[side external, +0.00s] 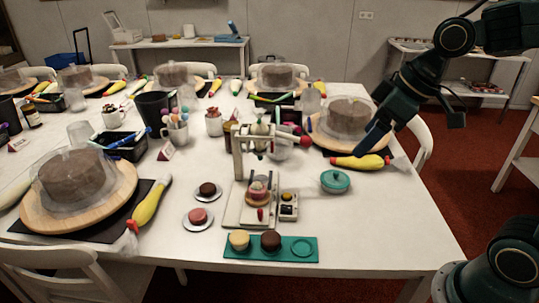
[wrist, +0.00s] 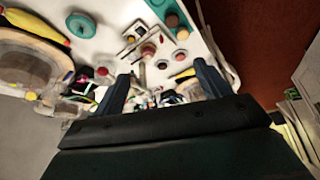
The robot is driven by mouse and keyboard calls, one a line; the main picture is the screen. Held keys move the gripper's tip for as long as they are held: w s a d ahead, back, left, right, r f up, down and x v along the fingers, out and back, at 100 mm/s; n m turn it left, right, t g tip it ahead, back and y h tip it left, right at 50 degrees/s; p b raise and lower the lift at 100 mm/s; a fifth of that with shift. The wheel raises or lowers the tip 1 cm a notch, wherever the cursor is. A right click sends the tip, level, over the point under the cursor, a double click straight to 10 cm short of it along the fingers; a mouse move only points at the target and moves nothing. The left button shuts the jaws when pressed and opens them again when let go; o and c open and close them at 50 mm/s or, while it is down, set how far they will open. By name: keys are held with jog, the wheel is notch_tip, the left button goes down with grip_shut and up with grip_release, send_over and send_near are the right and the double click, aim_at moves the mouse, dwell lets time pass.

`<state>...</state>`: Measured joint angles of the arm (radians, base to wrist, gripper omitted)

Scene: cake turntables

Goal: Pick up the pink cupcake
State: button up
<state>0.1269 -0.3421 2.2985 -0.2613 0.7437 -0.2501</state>
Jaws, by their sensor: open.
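A pink-topped cupcake (side external: 198,215) sits on a small white saucer at the front left of the middle of the table. A second pinkish cake piece (side external: 258,188) sits under the white press-like stand (side external: 238,165); the wrist view also shows this piece (wrist: 148,50). My gripper (side external: 414,132) is high at the right, over the table's right edge, well apart from both. Its jaws are open and empty. In the wrist view the two dark blue fingers (wrist: 160,72) stand wide apart, and the saucers show small beyond them.
A teal tray (side external: 302,249) holds a cream and a chocolate cupcake, with one empty ring. A dark cupcake (side external: 207,189) sits on another saucer.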

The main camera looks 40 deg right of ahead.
jog(key=w+d+f+n+y, duration=0.1)
jog(key=w+f+n+y, duration=0.15)
jog(key=w+f, duration=0.45)
jog(key=w+d+f+n+y, duration=0.1)
jog(key=w+f+n+y, duration=0.2)
jog(key=w, duration=0.9)
jog(key=n+t+y, duration=0.2)
jog(key=y, duration=0.2)
send_near(261, 187)
jog(key=shift+x, duration=3.1)
jog(key=shift+w+f, duration=0.1)
jog(key=shift+w, duration=0.05)
jog(key=shift+x, duration=2.45)
jog(key=shift+a, duration=0.1)
